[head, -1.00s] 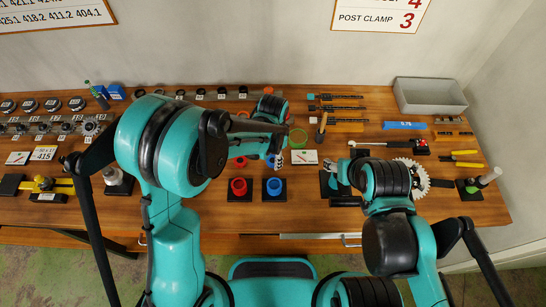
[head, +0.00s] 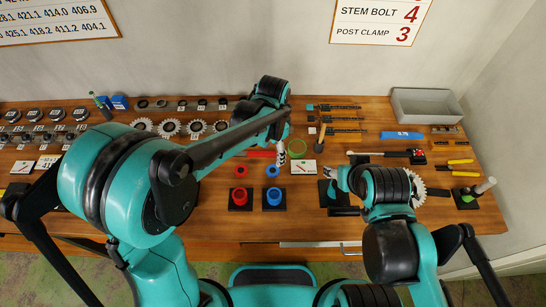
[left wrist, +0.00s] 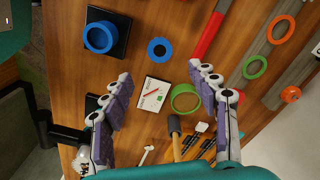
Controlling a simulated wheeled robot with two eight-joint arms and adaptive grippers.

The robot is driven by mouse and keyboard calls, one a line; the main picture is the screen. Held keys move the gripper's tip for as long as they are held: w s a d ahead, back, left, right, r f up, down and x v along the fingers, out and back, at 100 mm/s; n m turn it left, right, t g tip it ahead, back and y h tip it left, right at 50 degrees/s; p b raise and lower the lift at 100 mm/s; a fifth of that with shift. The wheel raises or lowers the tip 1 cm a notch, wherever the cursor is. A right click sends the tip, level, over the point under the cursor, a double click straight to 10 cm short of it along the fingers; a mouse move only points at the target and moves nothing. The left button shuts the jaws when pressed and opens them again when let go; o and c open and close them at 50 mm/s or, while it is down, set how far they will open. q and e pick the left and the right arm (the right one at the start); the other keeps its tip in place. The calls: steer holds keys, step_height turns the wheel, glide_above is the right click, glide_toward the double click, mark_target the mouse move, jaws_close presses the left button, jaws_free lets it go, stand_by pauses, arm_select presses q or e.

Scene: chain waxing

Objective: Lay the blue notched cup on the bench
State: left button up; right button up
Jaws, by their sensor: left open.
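A blue cup (head: 274,193) stands on a black square base near the bench's front middle; it shows at the upper left in the left wrist view (left wrist: 100,37). I cannot make out a notch. A smaller, flat blue ring (head: 272,170) lies on the wood behind it and also shows in the left wrist view (left wrist: 160,50). My left gripper (head: 281,152) is open and empty, above the bench behind the blue pieces. In its wrist view the spread fingers (left wrist: 159,73) frame a white card. My right gripper (head: 332,176) is low over a black pad; its jaw opening is unclear.
A red cup (head: 240,195) on a base stands left of the blue cup, with a red ring (head: 240,171) behind it. The white card (head: 303,167) and green ring (head: 297,147) lie to the right. Tools and a grey bin (head: 428,105) fill the right side.

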arm_select(q)
steer(key=shift+a+r, duration=0.1)
steer(key=shift+r, duration=0.8)
steer(key=s+a+r+n+t, duration=0.3)
steer(key=s+a+r+n, duration=0.1)
steer(key=a, duration=0.5)
steer(key=s+a+r+n+t, duration=0.4)
steer(key=s+a+n, duration=0.3)
steer(key=s+a, duration=0.1)
steer(key=shift+a+n, duration=0.3)
steer(key=shift+a, duration=0.05)
steer(key=shift+s+f, duration=0.1)
steer(key=shift+s, duration=0.05)
